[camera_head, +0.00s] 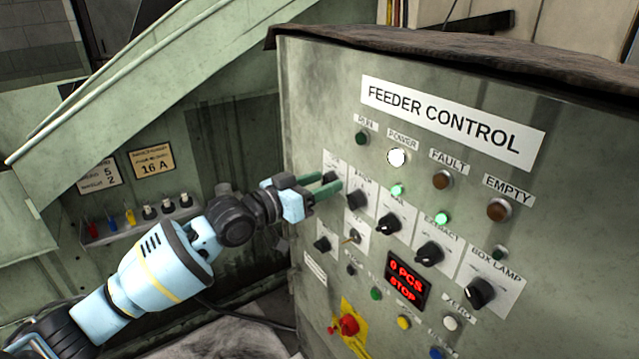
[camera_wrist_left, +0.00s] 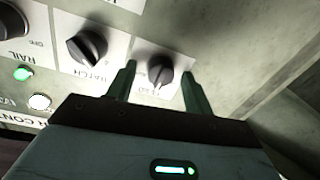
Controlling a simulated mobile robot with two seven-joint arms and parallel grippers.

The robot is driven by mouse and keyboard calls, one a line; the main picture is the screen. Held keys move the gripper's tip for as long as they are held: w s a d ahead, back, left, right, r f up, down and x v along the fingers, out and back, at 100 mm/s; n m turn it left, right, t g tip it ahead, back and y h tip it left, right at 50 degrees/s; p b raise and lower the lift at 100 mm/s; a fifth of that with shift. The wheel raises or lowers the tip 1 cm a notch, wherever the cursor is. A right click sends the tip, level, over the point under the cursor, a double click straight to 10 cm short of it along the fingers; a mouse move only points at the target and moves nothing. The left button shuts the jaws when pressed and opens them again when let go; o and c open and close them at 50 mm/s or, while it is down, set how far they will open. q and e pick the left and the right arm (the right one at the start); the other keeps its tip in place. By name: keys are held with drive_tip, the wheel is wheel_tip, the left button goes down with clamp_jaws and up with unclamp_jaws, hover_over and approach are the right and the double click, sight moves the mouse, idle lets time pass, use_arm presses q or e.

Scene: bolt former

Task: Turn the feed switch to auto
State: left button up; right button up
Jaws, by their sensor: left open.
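The feeder control panel (camera_head: 300,90) is a grey-green cabinet front with a row of black rotary switches on white plates. The leftmost switch of the upper row, which I take as the feed switch (camera_head: 331,177), is partly hidden by my left gripper (camera_head: 322,185). In the left wrist view this black knob (camera_wrist_left: 160,70) sits between the two green fingertips of my left gripper (camera_wrist_left: 158,78). The fingers are open on either side of it, with small gaps showing. The lettering on its plate is too small to read. My right gripper is not in view.
The hatch switch (camera_wrist_left: 88,47) sits close beside the fingers, with the rail switch (camera_head: 389,223) further along. A red emergency button (camera_head: 348,325) is lower down. A lit display (camera_head: 407,281) reads 0 PCS STOP. A sloping green beam (camera_head: 150,75) is at upper left.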

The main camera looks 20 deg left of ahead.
use_arm(q)
drive_tip(key=c, duration=1)
drive_tip(key=shift+m, duration=0.3)
drive_tip(key=shift+f+m, duration=0.1)
drive_tip(key=shift+m, duration=0.4)
drive_tip(key=m, duration=0.2)
drive_tip(key=shift+m+b, duration=0.3)
drive_tip(key=shift+b, duration=0.1)
drive_tip(key=shift+m+h, duration=0.3)
drive_tip(key=shift+m, duration=2.1)
